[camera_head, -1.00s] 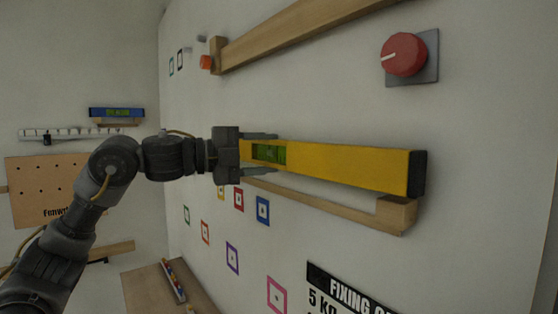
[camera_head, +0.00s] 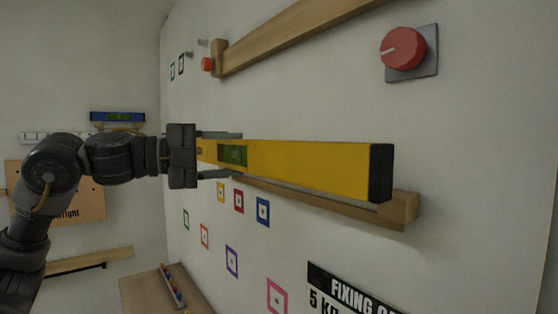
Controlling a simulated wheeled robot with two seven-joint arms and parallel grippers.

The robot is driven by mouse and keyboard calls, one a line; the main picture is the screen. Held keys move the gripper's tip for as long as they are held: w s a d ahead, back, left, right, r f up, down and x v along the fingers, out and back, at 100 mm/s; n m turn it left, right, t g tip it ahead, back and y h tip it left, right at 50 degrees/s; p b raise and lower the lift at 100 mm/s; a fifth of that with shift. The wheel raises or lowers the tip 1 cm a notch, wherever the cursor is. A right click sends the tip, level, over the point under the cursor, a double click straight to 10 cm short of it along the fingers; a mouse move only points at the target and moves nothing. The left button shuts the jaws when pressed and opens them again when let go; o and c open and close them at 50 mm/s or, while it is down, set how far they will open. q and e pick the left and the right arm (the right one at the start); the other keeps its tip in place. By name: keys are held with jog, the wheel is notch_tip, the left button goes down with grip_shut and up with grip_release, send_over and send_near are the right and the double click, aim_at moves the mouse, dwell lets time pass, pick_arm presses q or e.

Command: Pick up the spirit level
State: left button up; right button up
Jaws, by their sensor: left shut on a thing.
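The spirit level (camera_head: 310,168) is a long yellow bar with a green vial window and a black end cap, seen in the head view. It is roughly level, in front of the wall and its wooden ledge (camera_head: 398,208). My left gripper (camera_head: 222,155) is shut on its left end, with one finger above and one below. The far left end is partly hidden by the gripper. The bar appears away from the ledge, though the exact gap cannot be told. My right gripper is not in view.
A wooden rail (camera_head: 300,32) runs along the wall above, with a red knob (camera_head: 403,48) at its right. Coloured square markers and a black sign (camera_head: 345,290) are below. A blue level (camera_head: 117,116) rests on the left wall. A wooden bench (camera_head: 150,292) stands low.

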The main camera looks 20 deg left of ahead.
pick_arm(q)
jog(key=s+a, duration=0.1)
jog(key=s, duration=0.2)
jog(key=s+a+b, duration=0.1)
jog(key=shift+s+a, duration=0.3)
